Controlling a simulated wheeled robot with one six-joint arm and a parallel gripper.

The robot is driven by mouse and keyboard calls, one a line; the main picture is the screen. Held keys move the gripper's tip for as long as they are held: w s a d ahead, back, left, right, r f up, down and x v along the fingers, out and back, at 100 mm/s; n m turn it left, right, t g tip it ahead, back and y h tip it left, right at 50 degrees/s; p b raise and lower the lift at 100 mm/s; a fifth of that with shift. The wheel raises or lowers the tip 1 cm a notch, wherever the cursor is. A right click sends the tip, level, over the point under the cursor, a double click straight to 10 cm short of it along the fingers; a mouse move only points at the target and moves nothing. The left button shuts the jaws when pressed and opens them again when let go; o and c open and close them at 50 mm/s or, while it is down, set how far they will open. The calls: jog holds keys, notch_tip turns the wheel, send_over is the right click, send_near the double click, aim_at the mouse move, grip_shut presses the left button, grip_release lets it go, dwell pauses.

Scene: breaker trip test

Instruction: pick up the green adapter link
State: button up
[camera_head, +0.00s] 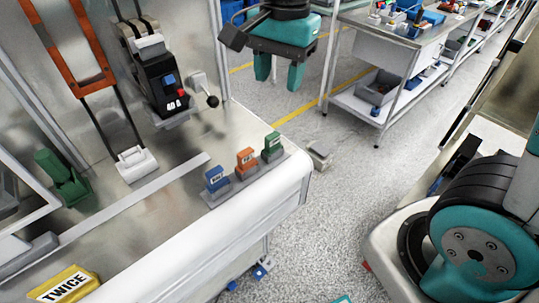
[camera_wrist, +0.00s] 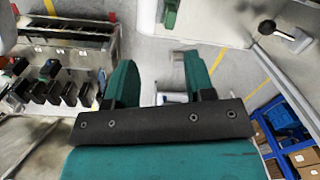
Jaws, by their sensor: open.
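The green adapter link (camera_head: 272,147) stands upright in a small grey holder near the right front corner of the bench. It is a small block with a pale label too small to read. A green piece at the top edge of the wrist view (camera_wrist: 170,15) may be the same link, but it is cut off. My gripper (camera_head: 279,80) is open and empty, with two teal fingers pointing down. It hangs over the aisle, beyond the bench's right end and apart from the link. The wrist view also shows the spread fingers (camera_wrist: 158,80).
An orange link (camera_head: 246,160) and a blue link (camera_head: 217,181) stand beside the green one. Behind are a black breaker unit (camera_head: 163,82) and a lever with a black knob (camera_head: 212,101). A yellow "TWICE" block (camera_head: 68,286) lies front left. The aisle floor (camera_head: 345,180) is mostly clear.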

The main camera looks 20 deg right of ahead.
jog(key=w+f+m, duration=0.2)
jog(key=w+m, duration=0.1)
jog(key=m, duration=0.1)
jog(key=p, duration=0.1)
send_over(273, 135)
jog(key=shift+h, duration=0.3)
jog(key=f, duration=0.9)
jog(key=shift+s+d+f, duration=0.1)
jog(key=shift+s+f, duration=0.1)
jog(key=shift+f, duration=0.15)
jog(key=shift+w+f+p, duration=0.2)
jog(key=shift+f+p, duration=0.85)
jog(key=shift+f, duration=2.2)
grip_shut()
